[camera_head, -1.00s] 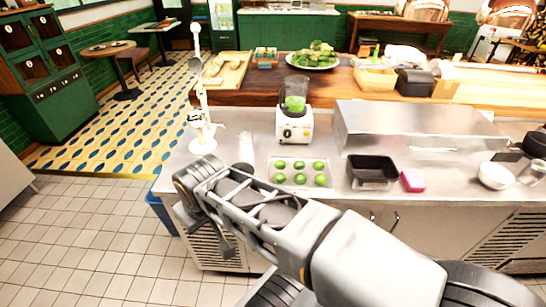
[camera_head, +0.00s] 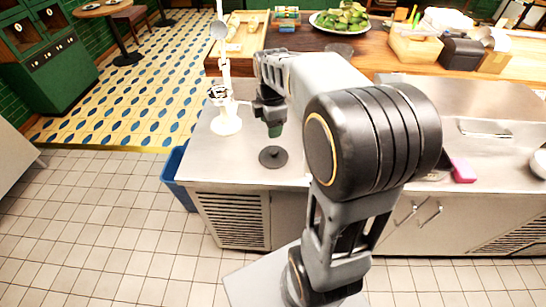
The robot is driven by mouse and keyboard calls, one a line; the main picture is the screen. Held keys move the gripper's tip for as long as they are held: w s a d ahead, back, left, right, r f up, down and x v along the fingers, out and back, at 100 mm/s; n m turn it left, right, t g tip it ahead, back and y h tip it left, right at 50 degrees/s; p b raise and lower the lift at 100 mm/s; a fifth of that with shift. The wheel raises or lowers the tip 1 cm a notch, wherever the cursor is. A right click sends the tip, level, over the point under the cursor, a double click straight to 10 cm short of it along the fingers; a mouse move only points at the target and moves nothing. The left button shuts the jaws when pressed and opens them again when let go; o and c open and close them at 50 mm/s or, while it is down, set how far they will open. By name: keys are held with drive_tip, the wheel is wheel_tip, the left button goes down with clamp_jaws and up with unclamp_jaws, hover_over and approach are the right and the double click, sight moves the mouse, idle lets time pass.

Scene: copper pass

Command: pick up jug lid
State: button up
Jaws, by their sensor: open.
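The jug lid (camera_head: 273,157), a dark round disc with a small raised knob in its middle, lies on the steel counter (camera_head: 226,160) near its front left edge. My gripper (camera_head: 271,124) points down above the lid, with a visible gap between them. I take it as open and empty, though its fingers are small and dark in this view. A small dark green patch shows at its lower end; I cannot tell what it is. The blender is hidden behind my arm.
A white stand (camera_head: 226,118) with a ladle stands left of my gripper. A pink sponge (camera_head: 462,170) lies at the right. A platter of green produce (camera_head: 340,20) sits on the wooden counter behind. The counter around the lid is clear.

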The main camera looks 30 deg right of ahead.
wheel_tip(320, 180, down, 3)
drive_tip(key=w+d+n, duration=0.2)
drive_tip(key=w+n, duration=0.1)
drive_tip(key=n, duration=0.1)
hover_over(274, 150)
drive_tip(key=shift+g, duration=0.4)
wheel_tip(274, 150, down, 6)
drive_tip(key=shift+s+a+f, duration=0.15)
drive_tip(key=shift+f, duration=0.05)
drive_tip(key=shift+f+p, duration=0.8)
drive_tip(key=shift+f, duration=2.4)
drive_tip(key=shift+c, duration=0.3)
drive_tip(key=c, duration=0.9)
drive_tip(key=shift+c, duration=0.2)
drive_tip(key=shift+r, duration=0.15)
